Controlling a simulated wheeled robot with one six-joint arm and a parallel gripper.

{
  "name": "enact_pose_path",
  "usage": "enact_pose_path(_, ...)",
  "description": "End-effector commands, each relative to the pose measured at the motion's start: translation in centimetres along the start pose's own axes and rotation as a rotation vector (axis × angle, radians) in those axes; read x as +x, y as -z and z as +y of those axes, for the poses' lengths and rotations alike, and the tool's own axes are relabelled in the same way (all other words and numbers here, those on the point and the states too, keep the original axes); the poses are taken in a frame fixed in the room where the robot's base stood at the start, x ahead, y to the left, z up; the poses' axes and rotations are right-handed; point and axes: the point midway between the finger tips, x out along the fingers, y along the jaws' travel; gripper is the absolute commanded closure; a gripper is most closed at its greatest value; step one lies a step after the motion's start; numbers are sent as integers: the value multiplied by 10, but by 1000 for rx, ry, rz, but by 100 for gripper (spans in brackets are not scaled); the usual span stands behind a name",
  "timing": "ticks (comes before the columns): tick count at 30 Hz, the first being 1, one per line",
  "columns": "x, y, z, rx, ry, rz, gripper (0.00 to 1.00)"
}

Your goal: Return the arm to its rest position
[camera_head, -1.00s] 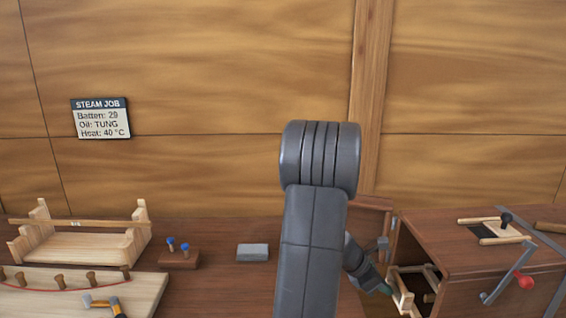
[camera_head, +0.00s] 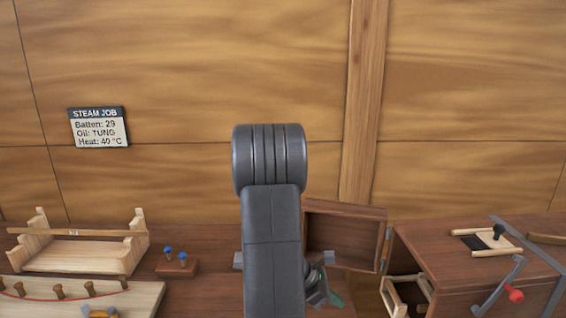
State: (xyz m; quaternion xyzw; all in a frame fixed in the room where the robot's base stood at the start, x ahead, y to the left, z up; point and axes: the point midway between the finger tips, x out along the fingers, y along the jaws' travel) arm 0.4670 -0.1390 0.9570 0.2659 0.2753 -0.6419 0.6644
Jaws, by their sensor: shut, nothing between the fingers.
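My arm (camera_head: 272,235) stands upright in the middle of the head view, its dark grey links hiding part of the bench behind. My gripper (camera_head: 328,297) shows low behind the arm's right side, partly hidden by it. It is shut and empty, with a bit of green at its tip. It is apart from the wooden box (camera_head: 465,262) on the right and left of the pale rack (camera_head: 406,295) at the box's mouth.
The box's door (camera_head: 345,236) stands open behind my gripper. A wooden cradle (camera_head: 80,256), a peg board (camera_head: 140,298) and a small block with blue knobs (camera_head: 177,268) are at left. A lever with a red knob (camera_head: 515,295) is at right. A sign (camera_head: 98,127) hangs on the wall.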

Motion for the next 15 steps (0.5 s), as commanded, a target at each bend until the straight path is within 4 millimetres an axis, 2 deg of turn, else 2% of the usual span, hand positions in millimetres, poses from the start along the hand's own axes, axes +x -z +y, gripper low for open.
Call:
enact_pose_path(1, -8, 4, 0, -4, -2, -1, 100)
enact_pose_path(7, -26, 28, 0, -1, -4, 0, 100)
enact_pose_path(11, -46, 35, 1, 0, -6, 0, 100)
enact_pose_path(15, -75, 34, 1, 1, -6, 1, 100)
